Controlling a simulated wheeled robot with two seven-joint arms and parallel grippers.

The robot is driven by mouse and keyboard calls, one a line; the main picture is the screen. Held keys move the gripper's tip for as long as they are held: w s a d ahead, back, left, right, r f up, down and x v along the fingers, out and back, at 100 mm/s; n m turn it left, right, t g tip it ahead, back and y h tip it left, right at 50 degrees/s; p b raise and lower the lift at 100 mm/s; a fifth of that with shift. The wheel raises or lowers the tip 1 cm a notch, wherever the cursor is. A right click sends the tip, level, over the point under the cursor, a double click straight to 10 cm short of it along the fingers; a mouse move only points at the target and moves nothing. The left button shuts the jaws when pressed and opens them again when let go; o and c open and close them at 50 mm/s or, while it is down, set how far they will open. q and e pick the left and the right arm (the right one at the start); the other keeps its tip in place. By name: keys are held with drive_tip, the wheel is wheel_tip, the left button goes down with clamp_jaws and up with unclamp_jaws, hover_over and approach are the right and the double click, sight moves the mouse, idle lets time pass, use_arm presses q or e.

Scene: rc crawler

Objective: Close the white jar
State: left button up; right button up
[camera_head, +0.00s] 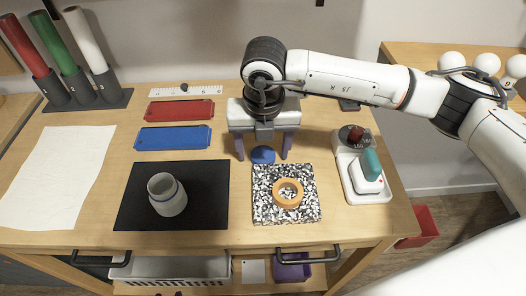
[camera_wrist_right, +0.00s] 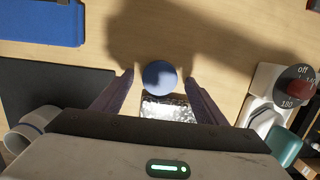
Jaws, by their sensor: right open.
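The white jar (camera_head: 167,195) stands upright on the black mat with its mouth open and a blue-grey line around its upper part. Part of it shows at the lower left of the right wrist view (camera_wrist_right: 32,125). A round blue lid (camera_head: 262,155) lies on the table just behind the speckled board; it shows in the right wrist view (camera_wrist_right: 159,75) too. My right gripper (camera_head: 263,158) is above the lid, pointing down. Its purple fingers are open, one on either side of the lid with gaps. My left gripper is not in view.
The black mat (camera_head: 215,205) lies left of the speckled board (camera_head: 262,212), which carries an orange ring (camera_head: 288,193). A white device with a dial (camera_head: 362,185) stands to the right. Red (camera_head: 180,110) and blue (camera_head: 173,137) trays lie behind, a paper sheet (camera_head: 60,180) at left.

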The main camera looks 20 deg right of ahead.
sight(263, 156)
drive_tip(key=shift+f, duration=0.2)
drive_tip(key=c, duration=1.1)
wheel_tip(263, 156, up, 10)
drive_tip(key=b, duration=0.1)
